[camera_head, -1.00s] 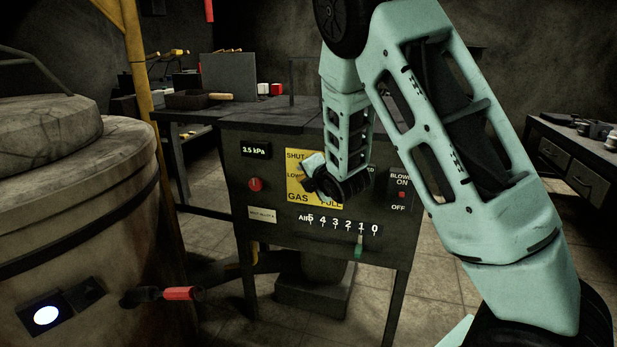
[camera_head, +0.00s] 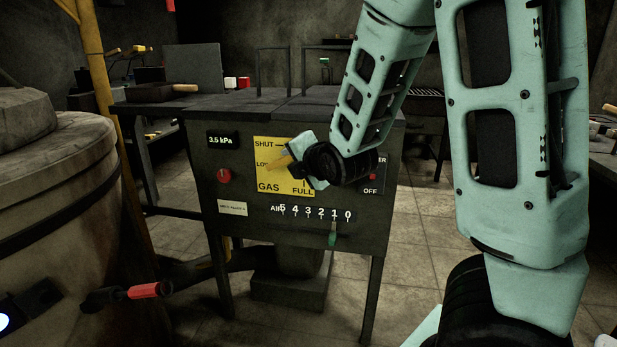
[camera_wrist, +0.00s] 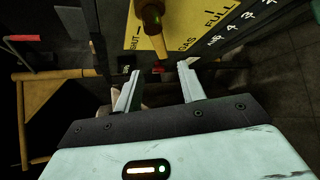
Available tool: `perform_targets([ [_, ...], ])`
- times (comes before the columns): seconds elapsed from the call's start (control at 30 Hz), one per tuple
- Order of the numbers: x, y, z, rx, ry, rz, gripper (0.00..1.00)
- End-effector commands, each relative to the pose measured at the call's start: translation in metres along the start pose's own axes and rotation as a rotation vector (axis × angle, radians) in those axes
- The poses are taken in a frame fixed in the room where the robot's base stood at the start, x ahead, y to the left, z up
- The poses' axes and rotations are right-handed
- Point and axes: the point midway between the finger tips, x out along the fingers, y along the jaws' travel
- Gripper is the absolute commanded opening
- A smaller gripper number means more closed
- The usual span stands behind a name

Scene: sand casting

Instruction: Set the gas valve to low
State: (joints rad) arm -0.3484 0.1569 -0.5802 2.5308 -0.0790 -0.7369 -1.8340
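The burner panel (camera_head: 240,225) carries a yellow gas plate (camera_head: 262,176) with SHUT, LOW, GAS and FULL lettering. The yellow gas valve handle (camera_head: 279,164) shows in front of the plate, near the partly covered LOW label, seeming to point left. In the wrist view the handle (camera_wrist: 151,17) is at the top, between the words SHUT and GAS, covering the LOW area. My gripper (camera_wrist: 159,67) is open and empty, its fingertips just short of the handle's end. In the head view my wrist covers the plate's right part; the fingertips are not clear.
A pressure display (camera_head: 223,140) reads 3.5 kPa above a red button (camera_head: 223,176). The green air lever (camera_head: 332,234) sits below its scale near 1. The blower switch (camera_head: 373,177) is right of my wrist. A round furnace (camera_head: 50,220) stands left.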

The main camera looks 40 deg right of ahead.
Motion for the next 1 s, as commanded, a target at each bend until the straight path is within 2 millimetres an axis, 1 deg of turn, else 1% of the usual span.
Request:
perform_targets([
  [0.03, -0.002, -0.005, -0.003, 0.006, 0.003, 0.006, 0.40],
  [0.1, -0.006, -0.007, -0.003, 0.007, 0.008, 0.005, 0.40],
  [0.23, -0.018, -0.004, -0.001, 0.008, 0.001, 0.005, 0.40],
  [0.7, -0.057, -0.005, 0.000, 0.008, 0.002, -0.001, 0.40],
  [0.8, -0.061, -0.004, 0.000, 0.006, 0.004, 0.000, 0.40],
  [1.0, -0.065, -0.002, -0.001, 0.003, 0.008, -0.001, 0.40],
])
